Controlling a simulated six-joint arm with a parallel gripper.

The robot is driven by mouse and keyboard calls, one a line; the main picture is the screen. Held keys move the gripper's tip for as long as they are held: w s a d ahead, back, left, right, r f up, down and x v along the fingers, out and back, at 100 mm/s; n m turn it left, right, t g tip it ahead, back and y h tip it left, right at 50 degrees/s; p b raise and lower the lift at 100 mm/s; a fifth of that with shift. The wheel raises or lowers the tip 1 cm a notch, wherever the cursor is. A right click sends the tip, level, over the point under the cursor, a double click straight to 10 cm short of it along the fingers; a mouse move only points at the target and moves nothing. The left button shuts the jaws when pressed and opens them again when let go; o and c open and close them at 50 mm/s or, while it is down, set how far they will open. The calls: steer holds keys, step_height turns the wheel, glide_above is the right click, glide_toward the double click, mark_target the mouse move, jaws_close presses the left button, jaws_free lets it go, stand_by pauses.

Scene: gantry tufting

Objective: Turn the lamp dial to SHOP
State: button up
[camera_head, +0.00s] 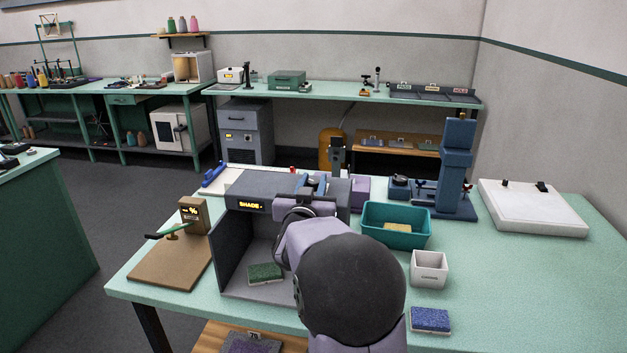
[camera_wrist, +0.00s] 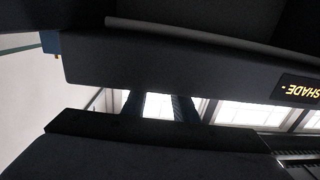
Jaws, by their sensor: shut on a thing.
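The light booth (camera_head: 232,190) is a grey box with an open front, standing on the green table. Its amber display (camera_head: 250,205) reads "SHADE -"; the display also shows upside down in the wrist view (camera_wrist: 298,89). My gripper (camera_head: 313,183) is at the top of the booth's front, right of the display. Its two dark blue fingers (camera_wrist: 158,108) come up against the booth's header in the wrist view. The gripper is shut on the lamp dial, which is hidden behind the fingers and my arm. I cannot see the dial's marks or pointer.
A green pad (camera_head: 264,273) lies inside the booth. A teal bin (camera_head: 386,239), a white cup (camera_head: 429,268) and a blue pad (camera_head: 430,319) are to the right. A brown board with a small meter (camera_head: 193,213) is at left. A blue press (camera_head: 456,165) stands behind.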

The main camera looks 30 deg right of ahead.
steer(key=shift+w+a+r+m+g+h+p, duration=0.1)
steer(key=shift+m+g+h+p, duration=1.3)
steer(key=shift+p, duration=0.3)
steer(key=shift+m+g+h+p, duration=0.5)
steer(key=shift+g+p, duration=0.1)
steer(key=shift+g, duration=0.6)
steer(key=o, duration=1.1)
steer(key=shift+c, duration=0.2)
steer(key=b+v, duration=0.2)
steer(key=v, duration=0.5)
steer(key=shift+f, duration=0.2)
steer(key=shift+a, duration=0.1)
